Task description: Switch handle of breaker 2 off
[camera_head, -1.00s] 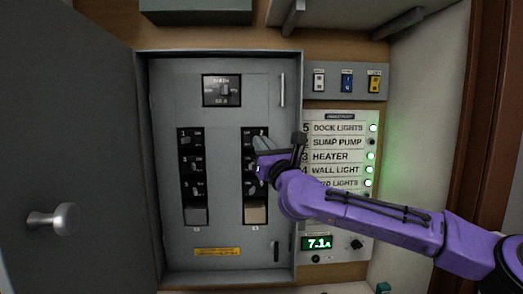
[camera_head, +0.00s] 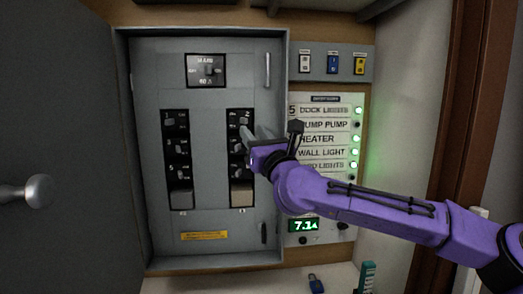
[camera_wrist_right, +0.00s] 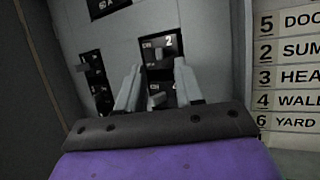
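The right breaker column (camera_head: 231,205) is a black strip in the open grey panel (camera_head: 209,80). Breaker 2 (camera_head: 240,117) is at its top; in the wrist view its "2" label and handle (camera_wrist_right: 159,50) show just beyond my fingertips. I cannot tell for sure which way that handle is set. My right gripper (camera_head: 249,136) is in front of the column, just below breaker 2. In the wrist view the right gripper (camera_wrist_right: 158,66) has its two fingers apart, with nothing held. A lower handle (camera_wrist_right: 156,101) shows between the fingers. My left gripper is not in view.
The label board (camera_head: 320,140) at right has green lamps lit, but the sump pump lamp (camera_head: 357,124) is dark. A display (camera_head: 303,225) reads about 7.1. The open panel door (camera_head: 70,120) stands at left. The left breaker column (camera_head: 178,160) is clear of my arm.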

